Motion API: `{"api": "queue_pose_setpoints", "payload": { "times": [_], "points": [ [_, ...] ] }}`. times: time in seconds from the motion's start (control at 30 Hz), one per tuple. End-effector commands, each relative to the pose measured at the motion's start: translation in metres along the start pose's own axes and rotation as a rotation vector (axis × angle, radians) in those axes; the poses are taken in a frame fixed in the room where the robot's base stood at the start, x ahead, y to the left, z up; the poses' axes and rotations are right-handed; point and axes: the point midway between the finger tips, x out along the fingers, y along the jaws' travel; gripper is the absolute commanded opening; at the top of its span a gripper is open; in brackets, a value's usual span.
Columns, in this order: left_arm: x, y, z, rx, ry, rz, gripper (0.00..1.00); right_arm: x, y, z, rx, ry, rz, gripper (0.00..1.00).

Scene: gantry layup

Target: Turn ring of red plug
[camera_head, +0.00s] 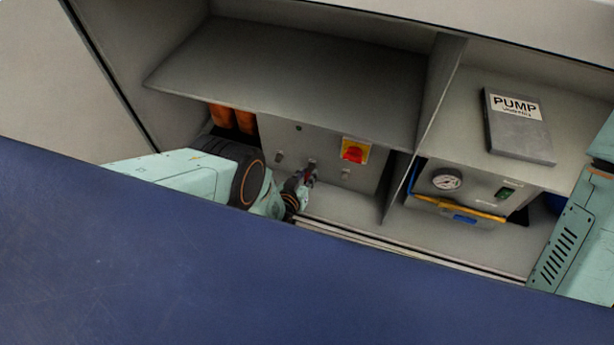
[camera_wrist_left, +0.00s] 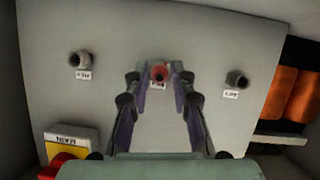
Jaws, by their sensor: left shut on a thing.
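The red plug (camera_wrist_left: 158,72) sits in the middle socket of the grey panel (camera_wrist_left: 205,45), with a small label by it. My left gripper (camera_head: 307,178) reaches into the lower bay in the head view. In the left wrist view its two fingers (camera_wrist_left: 159,79) stand on either side of the red plug and are shut on it near the tips. The ring cannot be told apart from the plug at this size. My right arm shows at the right edge of the head view, but its gripper is out of sight.
Two dark sockets (camera_wrist_left: 78,59) (camera_wrist_left: 236,79) flank the plug. A red knob on a yellow plate (camera_head: 355,151) is on the same panel. Orange cylinders (camera_head: 232,118) stand left of it. A shelf (camera_head: 300,75) overhangs. A gauge unit (camera_head: 447,180) and pump binder (camera_head: 518,128) are right.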

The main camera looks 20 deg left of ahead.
Motion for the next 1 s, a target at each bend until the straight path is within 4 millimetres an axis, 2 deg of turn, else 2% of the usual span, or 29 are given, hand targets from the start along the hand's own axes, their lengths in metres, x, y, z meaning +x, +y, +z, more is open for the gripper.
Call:
{"api": "queue_pose_setpoints", "payload": {
  "times": [0.5, 1.0],
  "points": [
    [0.0001, -0.0039, 0.0011, -0.339, 0.000, 0.141, 0.00, 0.0054, 0.0000, 0.0001, 0.000, 0.000, 0.000, 0.40],
    [0.0006, -0.0042, 0.0008, -0.434, 0.001, 0.181, 0.00, 0.0054, 0.0000, 0.0000, 0.000, 0.000, 0.000, 0.40]
  ]
}}
